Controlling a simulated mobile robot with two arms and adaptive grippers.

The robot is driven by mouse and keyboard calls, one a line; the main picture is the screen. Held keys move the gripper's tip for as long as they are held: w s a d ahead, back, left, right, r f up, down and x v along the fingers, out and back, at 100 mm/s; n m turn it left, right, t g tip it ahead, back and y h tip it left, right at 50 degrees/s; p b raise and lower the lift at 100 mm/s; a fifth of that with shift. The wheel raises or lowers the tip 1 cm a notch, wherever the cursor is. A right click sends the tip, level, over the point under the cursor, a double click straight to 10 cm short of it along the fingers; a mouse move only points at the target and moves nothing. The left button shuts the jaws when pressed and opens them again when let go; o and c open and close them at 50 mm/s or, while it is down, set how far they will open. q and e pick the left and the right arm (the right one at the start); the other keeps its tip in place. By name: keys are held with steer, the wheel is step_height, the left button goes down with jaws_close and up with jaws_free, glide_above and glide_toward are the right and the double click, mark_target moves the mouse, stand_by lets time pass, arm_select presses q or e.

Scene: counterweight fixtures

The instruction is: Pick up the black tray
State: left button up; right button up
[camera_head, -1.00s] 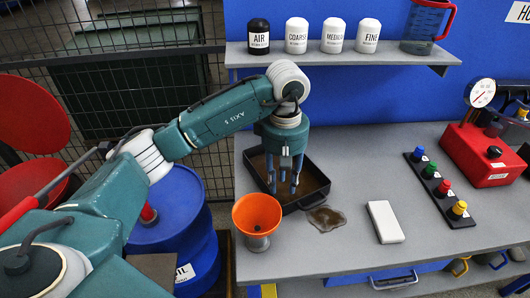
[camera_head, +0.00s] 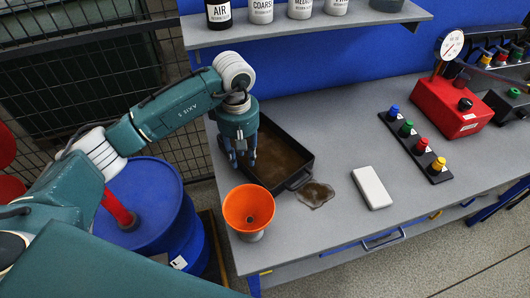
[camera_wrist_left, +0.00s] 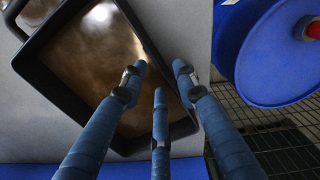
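The black tray (camera_head: 305,160) sits on the grey bench near its left end, with brown liquid inside. My left gripper (camera_head: 241,162) is over the tray's left side, fingers pointing down. In the left wrist view the black tray (camera_wrist_left: 42,88) lies below, and my left gripper (camera_wrist_left: 158,76) has its three blue fingers spread and empty. One tray wall passes between the fingers in that picture; I cannot tell whether they touch it. The gripper hides part of the tray's left wall in the head view. My right gripper is out of view.
An orange funnel (camera_head: 249,208) stands just in front of the tray. A brown puddle (camera_head: 315,194) and a white block (camera_head: 372,187) lie to the right. A blue drum (camera_head: 150,205) stands left of the bench. A shelf with bottles (camera_head: 300,32) is behind.

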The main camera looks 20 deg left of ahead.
mark_target(243, 164)
arm_select(q)
steer(key=f, duration=0.1)
steer(key=f+p, duration=0.1)
steer(key=f, duration=0.1)
steer(key=shift+s+d+f, duration=0.15)
steer(key=shift+s, duration=0.05)
steer(key=shift+f, duration=0.3)
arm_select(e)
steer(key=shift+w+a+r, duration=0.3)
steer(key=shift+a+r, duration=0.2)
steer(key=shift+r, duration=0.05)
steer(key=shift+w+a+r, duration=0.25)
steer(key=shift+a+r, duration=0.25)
arm_select(q)
steer(key=c, duration=0.7)
steer(key=shift+w, duration=0.15)
jaws_close()
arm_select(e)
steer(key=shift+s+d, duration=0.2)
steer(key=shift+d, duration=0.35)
arm_select(q)
steer(key=shift+r, duration=0.3)
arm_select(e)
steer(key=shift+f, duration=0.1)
